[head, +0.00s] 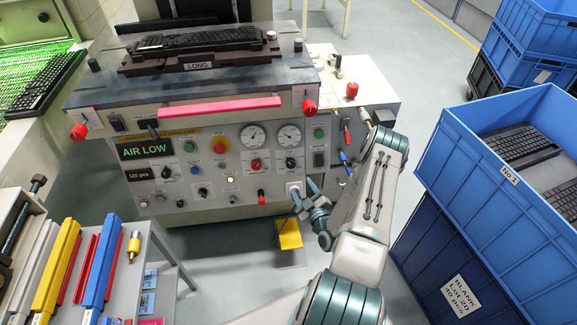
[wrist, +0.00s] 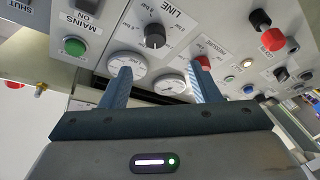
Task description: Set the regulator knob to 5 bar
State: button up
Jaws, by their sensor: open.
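A black knob (wrist: 155,36) on a white plate marked LINE, with small scale marks around it, sits above and between my fingers in the wrist view. It seems to be the black knob (head: 291,163) below the right gauge in the head view. I cannot read its setting or confirm that it is the regulator. Two white dials, the left (wrist: 127,65) and the right (wrist: 170,83), lie by and between my fingers. My gripper (head: 305,193) is open and empty, in front of the lower right of the panel; its fingers (wrist: 163,75) hold nothing.
A green button (wrist: 74,46) marked MAINS is beside the knob. A red control (wrist: 203,62) is partly hidden by a finger. The panel display (head: 145,150) reads AIR LOW. A yellow pedal (head: 289,234) lies below; blue crates (head: 480,190) stand at right.

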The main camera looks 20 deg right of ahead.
aim_at(292, 166)
jog(key=w, duration=0.7)
jog(key=w+d, duration=0.1)
jog(key=w, duration=0.3)
jog(key=shift+w+d, duration=0.1)
jog(key=shift+w, duration=0.15)
